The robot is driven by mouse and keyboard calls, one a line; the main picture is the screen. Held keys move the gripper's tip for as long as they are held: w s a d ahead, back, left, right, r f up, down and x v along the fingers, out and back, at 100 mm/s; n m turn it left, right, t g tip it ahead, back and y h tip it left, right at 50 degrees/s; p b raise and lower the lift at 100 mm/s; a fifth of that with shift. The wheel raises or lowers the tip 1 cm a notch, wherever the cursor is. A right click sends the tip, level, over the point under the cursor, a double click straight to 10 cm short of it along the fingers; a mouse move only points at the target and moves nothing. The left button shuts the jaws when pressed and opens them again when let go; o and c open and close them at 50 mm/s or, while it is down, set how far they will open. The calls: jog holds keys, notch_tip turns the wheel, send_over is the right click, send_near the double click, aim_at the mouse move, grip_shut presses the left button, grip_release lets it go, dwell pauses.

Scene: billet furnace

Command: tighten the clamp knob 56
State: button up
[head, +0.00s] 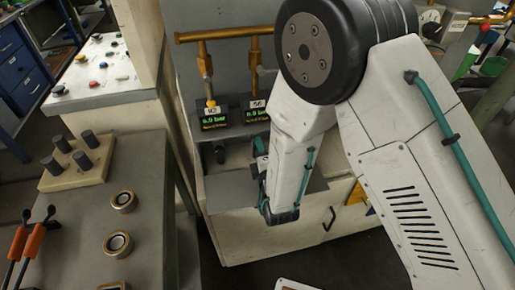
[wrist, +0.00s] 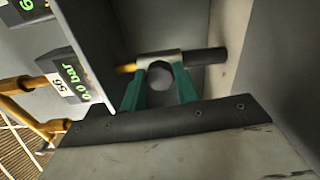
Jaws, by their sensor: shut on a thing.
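In the wrist view, my gripper (wrist: 161,69) has its two green fingers closed around a small grey fitting, the clamp knob (wrist: 158,55). A short brass piece shows on the knob's left and a dark cylinder (wrist: 206,57) on its right. The display (wrist: 72,78) labelled 56 is left of the knob and reads 0.0 bar. In the head view, the 56 label (head: 258,104) sits above its display, and my gripper (head: 262,150) is just below it. My arm hides the knob there.
Left of it stands a second display (head: 213,118) with a dark knob (head: 220,153) below. A brass pipe (head: 225,34) runs above both displays, with brass branches coming down. A grey ledge (head: 228,193) lies below. A console (head: 70,225) with orange levers stands at the left.

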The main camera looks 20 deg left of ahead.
jog(key=shift+s+f, duration=0.1)
jog(key=shift+s, duration=0.05)
dwell(0.3)
jog(key=o, duration=1)
jog(key=shift+c, duration=0.2)
jog(key=v, duration=0.7)
jog(key=shift+s+d, duration=0.2)
jog(key=shift+s, duration=0.15)
